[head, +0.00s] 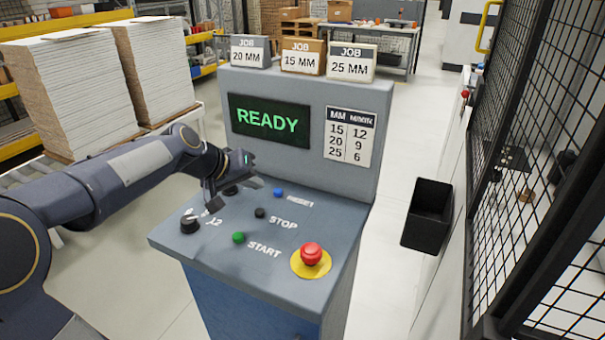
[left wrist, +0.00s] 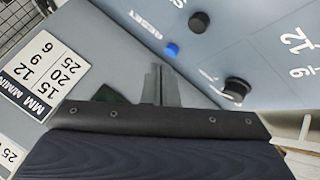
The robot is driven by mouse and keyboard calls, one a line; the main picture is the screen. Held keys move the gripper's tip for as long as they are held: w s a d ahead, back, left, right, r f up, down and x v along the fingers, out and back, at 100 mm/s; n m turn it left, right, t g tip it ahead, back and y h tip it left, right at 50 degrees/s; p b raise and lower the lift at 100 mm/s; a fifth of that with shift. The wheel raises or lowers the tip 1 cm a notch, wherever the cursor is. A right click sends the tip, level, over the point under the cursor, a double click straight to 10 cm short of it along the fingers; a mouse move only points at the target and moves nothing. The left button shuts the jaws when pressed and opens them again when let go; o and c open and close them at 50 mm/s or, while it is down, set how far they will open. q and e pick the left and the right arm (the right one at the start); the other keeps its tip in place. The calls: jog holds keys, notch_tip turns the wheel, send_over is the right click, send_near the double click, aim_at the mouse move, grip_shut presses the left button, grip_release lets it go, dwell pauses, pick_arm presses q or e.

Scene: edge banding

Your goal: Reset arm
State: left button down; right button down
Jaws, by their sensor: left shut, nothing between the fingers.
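My left arm reaches in from the left in the head view. My left gripper (head: 216,198) is above the left part of the control console's sloped panel (head: 330,215). In the left wrist view the left gripper's fingers (left wrist: 161,82) are together with nothing between them. The blue RESET button (head: 278,193) is to the right of the gripper, apart from it. It also shows in the left wrist view (left wrist: 171,50). The console screen (head: 268,120) reads READY in green. My right gripper is not in view.
The panel has a black STOP button (head: 260,213), a green START button (head: 239,238), a red emergency button (head: 311,254) and a black knob (head: 190,223). Three JOB boxes stand on the console, including the 25 MM one (head: 351,63). A black bin (head: 427,215) and mesh fence (head: 540,110) are at right.

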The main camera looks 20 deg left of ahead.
pick_arm(q)
jog(key=shift+m+g, duration=0.6)
jog(key=s+d, duration=0.2)
jog(key=s, duration=0.2)
jog(key=s+d, duration=0.2)
jog(key=s, duration=0.2)
jog(key=s+d+f, duration=0.1)
jog(key=s+d, duration=0.1)
jog(key=s, duration=0.2)
jog(key=shift+s+d, duration=0.2)
jog(key=shift+s, duration=0.15)
jog(key=s+d+f, duration=0.2)
jog(key=s+f, duration=0.2)
jog(key=s, duration=0.3)
jog(key=s+d+f+m+g, duration=0.1)
jog(key=s+d+f, duration=0.2)
jog(key=s, duration=0.5)
jog(key=shift+d+f+m+g, duration=0.3)
jog(key=shift+f, duration=0.25)
